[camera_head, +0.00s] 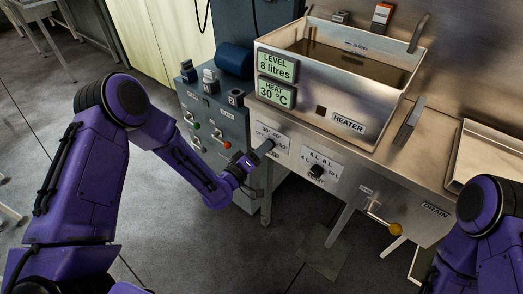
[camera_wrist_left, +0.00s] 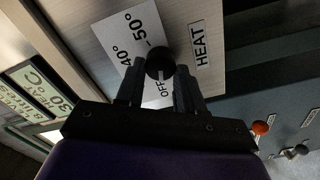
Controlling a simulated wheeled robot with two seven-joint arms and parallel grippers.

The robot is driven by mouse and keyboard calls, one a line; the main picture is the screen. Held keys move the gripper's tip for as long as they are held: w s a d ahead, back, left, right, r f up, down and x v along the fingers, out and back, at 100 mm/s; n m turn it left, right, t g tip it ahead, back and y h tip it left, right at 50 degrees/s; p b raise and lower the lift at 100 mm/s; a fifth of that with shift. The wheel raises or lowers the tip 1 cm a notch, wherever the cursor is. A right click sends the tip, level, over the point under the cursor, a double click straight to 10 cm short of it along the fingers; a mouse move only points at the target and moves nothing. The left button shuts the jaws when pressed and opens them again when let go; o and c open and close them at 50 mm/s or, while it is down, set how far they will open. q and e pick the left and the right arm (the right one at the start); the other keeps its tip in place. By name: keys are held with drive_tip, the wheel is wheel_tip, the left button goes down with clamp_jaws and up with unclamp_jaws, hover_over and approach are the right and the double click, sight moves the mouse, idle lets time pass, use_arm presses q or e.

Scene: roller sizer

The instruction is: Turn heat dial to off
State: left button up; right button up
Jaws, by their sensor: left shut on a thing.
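The black heat dial (camera_wrist_left: 160,62) sits on a white label with 40°, 50° and OFF, beside a HEAT plate (camera_wrist_left: 202,45). My left gripper (camera_wrist_left: 160,80) has its two fingers on either side of the dial and is shut on it. In the head view, my left gripper (camera_head: 242,165) reaches the front panel from the left and partly hides the dial. A light mark on the dial seems to face the OFF lettering, but it is too small to be sure. The heat display (camera_head: 275,92) reads 30 °C. My right gripper is out of view.
A second dial (camera_head: 317,171), for litres, is to the right on the same panel. A grey control box (camera_head: 215,125) with buttons and switches stands left of the steel tank (camera_head: 330,85). A drain lever with a yellow knob (camera_head: 395,229) sticks out below.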

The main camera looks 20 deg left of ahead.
use_arm(q)
drive_tip(key=o, duration=1)
drive_tip(key=shift+o, duration=0.2)
drive_tip(key=b+v, duration=0.1)
drive_tip(key=v, duration=0.9)
drive_tip(key=shift+s+b, duration=0.25)
drive_tip(key=shift+b, duration=0.05)
drive_tip(key=shift+a, duration=0.15)
